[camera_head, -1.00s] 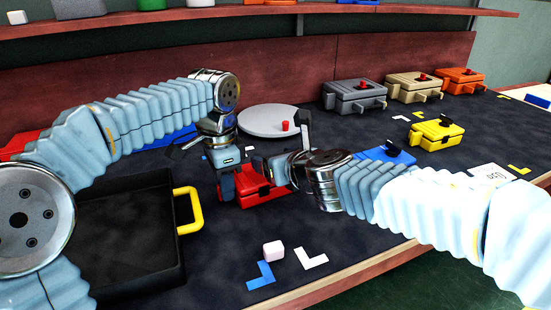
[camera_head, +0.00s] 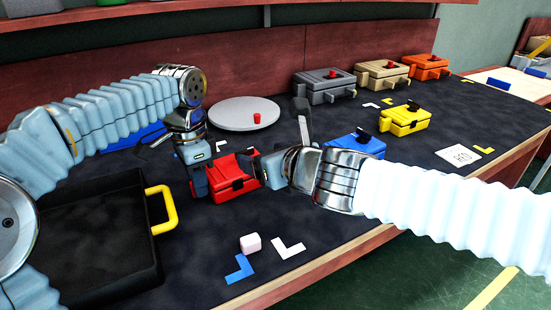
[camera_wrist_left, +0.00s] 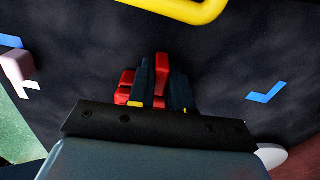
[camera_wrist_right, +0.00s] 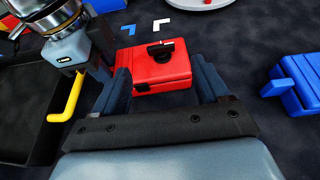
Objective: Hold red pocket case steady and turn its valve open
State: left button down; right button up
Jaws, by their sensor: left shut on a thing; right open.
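The red pocket case (camera_head: 236,187) sits on the dark table top between my two grippers. In the right wrist view its red lid (camera_wrist_right: 160,68) carries a black valve handle (camera_wrist_right: 160,48). In the head view the handle is hard to make out. My left gripper (camera_head: 200,187) is at the left end of the case. In the left wrist view its fingers (camera_wrist_left: 161,88) are shut on a narrow red part of the case. My right gripper (camera_head: 262,170) is at the right side of the case. In the right wrist view its fingers (camera_wrist_right: 164,88) are wide apart and empty, with the case ahead between them.
A black tray (camera_head: 95,290) with a yellow handle (camera_head: 166,210) lies at left. A blue case (camera_head: 357,143) stands close behind my right wrist. A yellow case (camera_head: 405,120) is farther right. A grey round plate (camera_head: 240,116) lies behind. A pinkish cube (camera_head: 250,243) sits in front.

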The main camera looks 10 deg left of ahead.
jog(key=v, duration=0.3)
jog(key=shift+s+d+r, duration=0.15)
jog(key=shift+s+d, duration=0.1)
jog(key=shift+s, duration=0.05)
pick_arm(q)
jog(key=c, duration=1)
grip_release()
jog(key=shift+o, duration=0.2)
